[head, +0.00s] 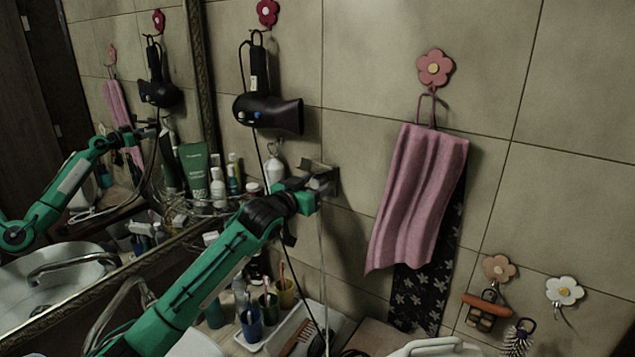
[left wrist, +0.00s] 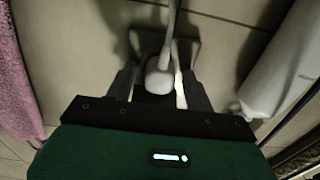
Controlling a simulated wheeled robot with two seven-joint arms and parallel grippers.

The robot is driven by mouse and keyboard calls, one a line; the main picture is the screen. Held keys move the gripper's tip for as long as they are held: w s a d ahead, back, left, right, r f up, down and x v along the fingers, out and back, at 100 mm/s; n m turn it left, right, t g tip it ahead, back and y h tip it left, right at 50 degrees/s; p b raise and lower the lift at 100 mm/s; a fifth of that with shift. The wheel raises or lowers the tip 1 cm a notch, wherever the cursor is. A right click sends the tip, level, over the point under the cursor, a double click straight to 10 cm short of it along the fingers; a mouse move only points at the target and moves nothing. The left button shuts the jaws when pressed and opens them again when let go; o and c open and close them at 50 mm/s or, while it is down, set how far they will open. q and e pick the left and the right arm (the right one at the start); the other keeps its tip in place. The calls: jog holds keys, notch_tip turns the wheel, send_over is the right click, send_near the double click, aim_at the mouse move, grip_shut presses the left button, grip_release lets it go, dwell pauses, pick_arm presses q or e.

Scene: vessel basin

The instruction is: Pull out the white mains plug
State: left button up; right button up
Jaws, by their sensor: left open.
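The white mains plug (left wrist: 160,80) shows in the left wrist view at the wall, with its white cord (left wrist: 172,22) running up in that picture. My left gripper (head: 318,184) is at the wall socket (head: 333,178) in the head view and hides most of the plug there. In the left wrist view my open left gripper (left wrist: 160,70) has one finger on each side of the plug, with gaps visible. The white cord (head: 323,240) hangs down the wall below the gripper in the head view. My right gripper is not in view.
A black hair dryer (head: 265,110) hangs above left of the gripper. A pink towel (head: 420,190) hangs to the right. Bottles and a green tube (head: 194,172) crowd the shelf to the left. Cups with brushes (head: 268,308) stand below. A mirror (head: 110,130) is at far left.

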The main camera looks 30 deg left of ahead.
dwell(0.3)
pick_arm(q)
grip_shut()
dwell(0.3)
jog(key=shift+s+f, duration=0.1)
jog(key=shift+s+p, duration=0.15)
jog(key=shift+p, duration=0.15)
jog(key=shift+s+a, duration=0.15)
jog(key=shift+s, duration=0.8)
jog(key=shift+s+a+p, duration=0.15)
jog(key=shift+s+p, duration=0.1)
jog(key=shift+s, duration=0.65)
jog(key=shift+s+a+p, duration=0.1)
jog(key=shift+s+p, duration=0.1)
jog(key=shift+s, duration=0.7)
